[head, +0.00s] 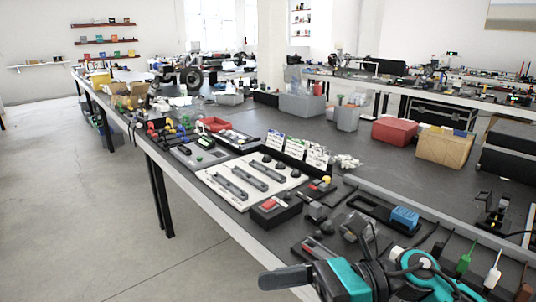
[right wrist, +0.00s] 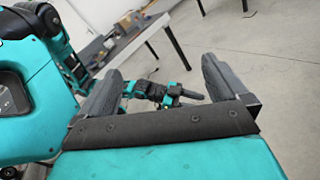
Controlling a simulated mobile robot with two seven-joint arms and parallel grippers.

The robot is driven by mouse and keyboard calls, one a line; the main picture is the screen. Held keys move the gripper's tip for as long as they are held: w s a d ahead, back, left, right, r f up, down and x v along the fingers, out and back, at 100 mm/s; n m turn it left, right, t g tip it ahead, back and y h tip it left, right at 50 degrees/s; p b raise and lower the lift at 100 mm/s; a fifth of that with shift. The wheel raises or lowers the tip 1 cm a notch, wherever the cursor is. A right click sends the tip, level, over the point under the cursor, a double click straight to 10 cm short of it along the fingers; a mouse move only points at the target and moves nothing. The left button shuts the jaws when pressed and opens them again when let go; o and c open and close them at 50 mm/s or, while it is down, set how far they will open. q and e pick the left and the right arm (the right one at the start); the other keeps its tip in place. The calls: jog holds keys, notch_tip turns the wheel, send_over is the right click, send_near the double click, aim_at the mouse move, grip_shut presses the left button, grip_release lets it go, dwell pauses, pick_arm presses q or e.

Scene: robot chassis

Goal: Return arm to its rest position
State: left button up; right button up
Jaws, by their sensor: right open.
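In the right wrist view my right gripper (right wrist: 163,90) is open. Its two grey fingers stand wide apart with nothing between them. Through the gap, farther off, another teal and black arm of mine (right wrist: 160,92) shows small, ending in a slim dark tip; its jaws are too small to make out. In the head view a teal and black arm of mine (head: 345,280) comes in from the lower right and reaches left across the table's front edge. Its dark grey end (head: 285,277) points left, over the floor.
A long dark table (head: 350,155) holds a white board with grey handles (head: 245,180), a blue block (head: 404,217), a red bin (head: 394,131) and a tan box (head: 444,147). Small parts lie close to the arm. The floor (head: 80,200) at left is clear.

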jog(key=w+d+m+t+y+p, duration=0.1)
jog(key=w+m+t, duration=0.2)
jog(key=m+t, duration=0.55)
jog(key=w+d+m+t, duration=0.2)
jog(key=m+t, duration=0.4)
jog(key=m, duration=0.6)
jog(key=w+d+f+m+t+h, duration=0.2)
jog(key=d+f+m+t+h, duration=0.45)
jog(key=m, duration=0.75)
jog(key=s+d+f+m+g+h, duration=0.3)
jog(key=s+f+m+g+h, duration=0.1)
jog(key=f, duration=0.5)
jog(key=s+d+f+m+g+h+p, duration=0.1)
jog(key=s+d+f+m+g+h, duration=0.2)
jog(key=s+f+m, duration=0.5)
notch_tip(320, 180, down, 3)
jog(key=m+g+h, duration=0.1)
jog(key=m+h, duration=0.1)
jog(key=shift+d+r+h, duration=0.15)
jog(key=shift+r+h, duration=0.05)
jog(key=shift+h, duration=0.15)
